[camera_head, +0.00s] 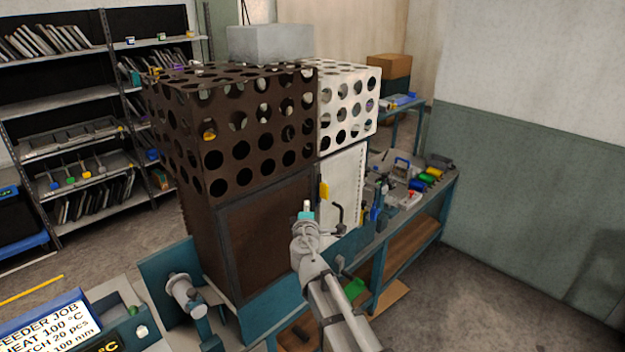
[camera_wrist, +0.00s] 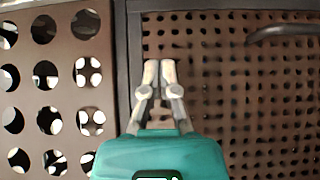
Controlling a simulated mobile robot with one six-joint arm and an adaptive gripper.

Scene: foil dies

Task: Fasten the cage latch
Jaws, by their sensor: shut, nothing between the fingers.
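The cage (camera_head: 232,130) is a tall dark brown box with large round holes in its upper part and a framed panel (camera_head: 265,235) below. A small yellow part (camera_head: 324,191) and a black handle (camera_head: 338,215) show at its right side; I cannot tell which is the latch. My gripper (camera_head: 307,206) is in front of the cage, below and left of the yellow part. In the wrist view my gripper (camera_wrist: 159,68) is shut and empty before a finely perforated brown panel (camera_wrist: 225,105), near its dark frame. A dark curved handle (camera_wrist: 285,32) is up and right of the fingertips. Contact is unclear.
A pale perforated section (camera_head: 349,105) adjoins the cage at right. A teal bench (camera_head: 447,190) with tools and coloured bins runs behind. A grey post-like fixture (camera_head: 185,290) and a control panel (camera_head: 60,325) stand at front left. Open floor lies at right.

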